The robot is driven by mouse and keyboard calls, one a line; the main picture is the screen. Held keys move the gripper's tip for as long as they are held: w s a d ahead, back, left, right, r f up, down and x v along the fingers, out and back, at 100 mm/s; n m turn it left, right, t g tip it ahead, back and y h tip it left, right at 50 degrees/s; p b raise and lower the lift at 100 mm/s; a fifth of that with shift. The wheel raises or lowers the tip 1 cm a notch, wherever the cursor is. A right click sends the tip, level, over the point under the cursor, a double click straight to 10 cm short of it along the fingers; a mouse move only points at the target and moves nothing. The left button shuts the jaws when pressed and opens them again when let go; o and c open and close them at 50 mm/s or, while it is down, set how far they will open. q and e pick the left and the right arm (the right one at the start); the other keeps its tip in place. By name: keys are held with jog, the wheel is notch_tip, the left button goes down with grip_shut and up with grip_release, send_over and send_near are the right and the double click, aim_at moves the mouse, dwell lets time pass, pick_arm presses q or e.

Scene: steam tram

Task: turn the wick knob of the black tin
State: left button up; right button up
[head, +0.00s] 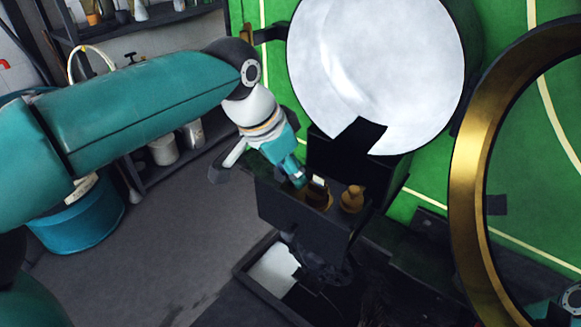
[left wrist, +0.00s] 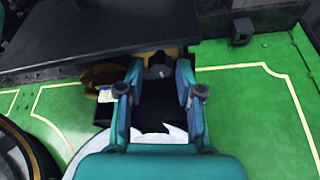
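The black tin (head: 300,218) is a dark box in the middle of the head view, below a large white round dish. A brass burner (head: 322,199) with a white wick and a brass cap (head: 352,199) stand on its top. My left gripper (head: 299,181) points down at the tin's top, beside the burner. In the left wrist view my left gripper (left wrist: 159,72) has its fingers apart, with a brass part (left wrist: 165,54), perhaps the wick knob, between or just beyond the tips. Contact is unclear. The burner (left wrist: 100,76) is left of the fingers.
The white dish (head: 375,65) stands close behind the tin. A large brass ring (head: 466,165) stands at the right. Green panels with cream lines lie behind. Shelves and a blue tub (head: 82,222) are at the left.

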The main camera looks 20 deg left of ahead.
pick_arm(q)
jog(key=v, duration=1.2)
dwell(0.4)
